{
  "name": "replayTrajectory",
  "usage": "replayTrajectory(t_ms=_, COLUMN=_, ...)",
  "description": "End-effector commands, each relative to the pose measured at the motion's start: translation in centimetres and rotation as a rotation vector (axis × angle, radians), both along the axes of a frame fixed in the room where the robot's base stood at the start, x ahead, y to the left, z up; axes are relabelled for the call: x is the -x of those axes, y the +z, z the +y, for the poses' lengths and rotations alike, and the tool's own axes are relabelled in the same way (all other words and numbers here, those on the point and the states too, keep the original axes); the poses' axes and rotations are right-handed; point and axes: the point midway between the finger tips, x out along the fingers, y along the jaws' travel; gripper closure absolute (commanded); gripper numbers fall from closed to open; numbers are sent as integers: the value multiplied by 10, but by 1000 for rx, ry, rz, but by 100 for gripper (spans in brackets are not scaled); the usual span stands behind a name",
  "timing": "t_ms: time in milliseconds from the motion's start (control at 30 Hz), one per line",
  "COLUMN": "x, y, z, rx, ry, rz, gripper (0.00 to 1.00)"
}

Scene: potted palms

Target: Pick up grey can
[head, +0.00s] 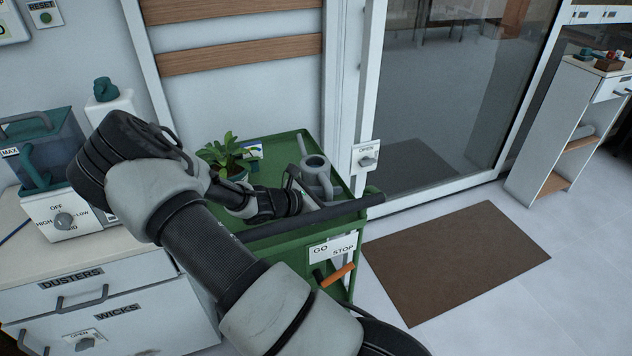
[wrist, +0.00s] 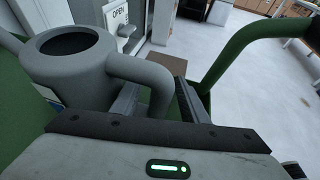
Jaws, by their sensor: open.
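The grey can (head: 317,170) stands upright on the green cart, near its right end. It has a round open top and a thick curved handle. In the wrist view its body (wrist: 75,85) fills the left side, and the handle reaches right and bends down between my two fingers. My gripper (head: 303,187) is open at the near side of the can. In the wrist view my gripper (wrist: 158,95) has one finger on each side of the handle, with no clear grip on it. The handle's lower end is hidden by my gripper.
The green cart (head: 285,143) has a raised rim and a dark push bar (head: 310,215) at its near side. A potted plant (head: 230,155) stands left of the can. A glass door (head: 440,90) is behind right; a brown mat (head: 455,260) lies on open floor.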

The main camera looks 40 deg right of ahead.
Motion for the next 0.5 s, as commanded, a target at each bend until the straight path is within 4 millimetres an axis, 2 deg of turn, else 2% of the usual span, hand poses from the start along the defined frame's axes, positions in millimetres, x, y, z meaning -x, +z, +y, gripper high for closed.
replayTrajectory(t_ms=233, x=0, y=0, z=-2, rx=0, ry=0, rz=0, gripper=61)
replayTrajectory(t_ms=433, x=0, y=0, z=-1, rx=0, ry=0, rz=0, gripper=95)
replayTrajectory(t_ms=467, x=0, y=0, z=-1, rx=0, ry=0, rz=0, gripper=100)
replayTrajectory(t_ms=500, x=0, y=0, z=-1, rx=0, ry=0, rz=0, gripper=100)
